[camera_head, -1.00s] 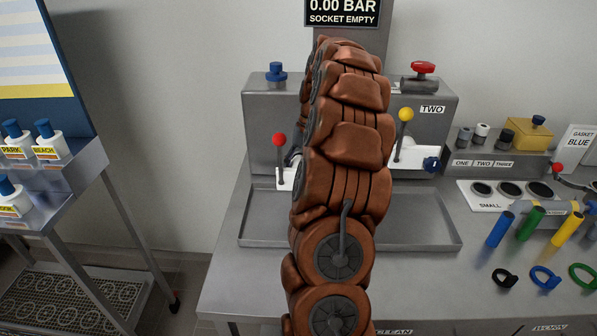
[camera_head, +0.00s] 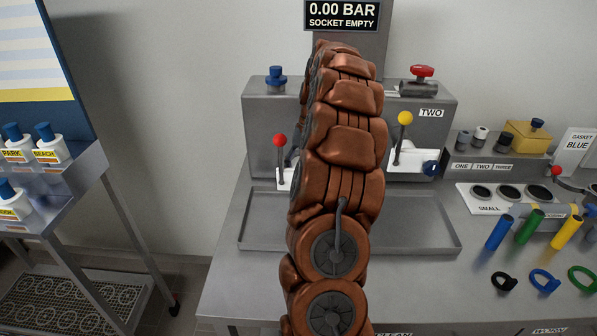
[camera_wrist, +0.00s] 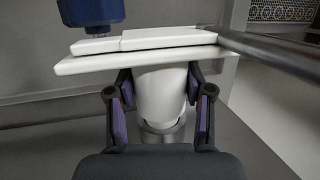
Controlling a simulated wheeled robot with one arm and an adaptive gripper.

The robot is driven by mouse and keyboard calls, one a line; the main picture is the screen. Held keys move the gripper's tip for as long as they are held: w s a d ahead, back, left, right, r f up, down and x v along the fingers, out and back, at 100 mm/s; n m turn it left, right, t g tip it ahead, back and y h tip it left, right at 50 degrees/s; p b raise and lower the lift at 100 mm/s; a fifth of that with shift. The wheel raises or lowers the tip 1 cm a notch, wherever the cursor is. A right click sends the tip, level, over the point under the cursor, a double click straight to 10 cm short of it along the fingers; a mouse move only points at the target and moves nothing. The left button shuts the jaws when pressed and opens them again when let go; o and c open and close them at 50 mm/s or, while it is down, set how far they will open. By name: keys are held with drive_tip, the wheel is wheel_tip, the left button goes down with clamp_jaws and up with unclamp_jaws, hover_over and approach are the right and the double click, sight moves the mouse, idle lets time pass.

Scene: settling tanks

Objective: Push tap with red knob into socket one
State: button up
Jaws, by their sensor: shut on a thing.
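In the wrist view, my gripper (camera_wrist: 162,102) has its fingers on both sides of a white cylindrical body (camera_wrist: 160,90) and is shut on it. White flat plates (camera_wrist: 135,62) lie across the body's far end. A dark blue part (camera_wrist: 91,12) is at the upper left. No red knob shows in this view, so I cannot tell if the held body is the named tap. In the head view my arm hides the gripper and the middle of the bench unit. A red-knobbed lever (camera_head: 279,141) stands left of the arm. A red knob (camera_head: 422,71) sits on a dark cylinder atop the unit.
The display (camera_head: 342,15) reads 0.00 BAR, SOCKET EMPTY. A yellow-knobbed lever (camera_head: 405,118) is by the TWO label (camera_head: 431,113). A shallow tray (camera_head: 425,225) lies below the unit. Coloured cylinders and rings lie at right. A bottle rack (camera_head: 75,180) stands left.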

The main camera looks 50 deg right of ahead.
drive_tip(key=shift+w+d+r, duration=0.1)
drive_tip(key=shift+w+d, duration=0.35)
drive_tip(key=shift+d, duration=0.1)
drive_tip(key=o, duration=1.5)
drive_tip(key=shift+v, duration=3.7)
